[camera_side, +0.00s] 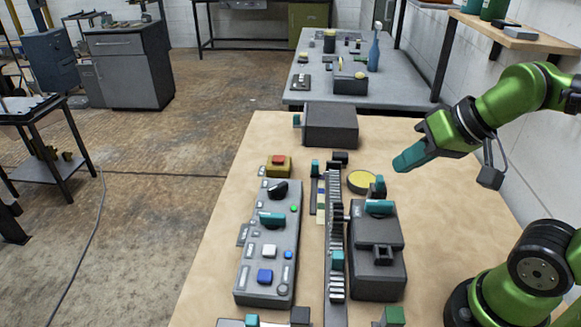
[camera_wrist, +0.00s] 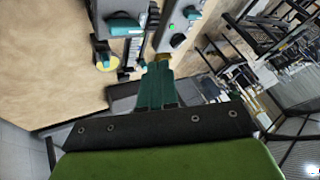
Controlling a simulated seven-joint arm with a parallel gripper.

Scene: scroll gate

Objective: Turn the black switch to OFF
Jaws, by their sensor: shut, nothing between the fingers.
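The black switch (camera_side: 278,190) is a rotary knob near the far end of a grey control panel (camera_side: 246,284). Its handle slants toward the upper right in the side view; the labels by it are too small to read. In the wrist view a dark knob (camera_wrist: 180,28) shows on the panel near the top, close to a green light. My gripper (camera_side: 402,162) has teal fingers, shut and empty. It hangs in the air to the right of the panel, well apart from the switch. The fingers also show in the wrist view (camera_wrist: 156,66).
The panel also bears a teal-handled switch (camera_side: 271,219) and a blue button (camera_side: 265,276). A red button on a yellow box (camera_side: 278,162) sits just beyond it. A ribbed black rail (camera_side: 336,225), a dark box (camera_side: 384,230) and a yellow disc (camera_side: 361,188) lie between panel and gripper.

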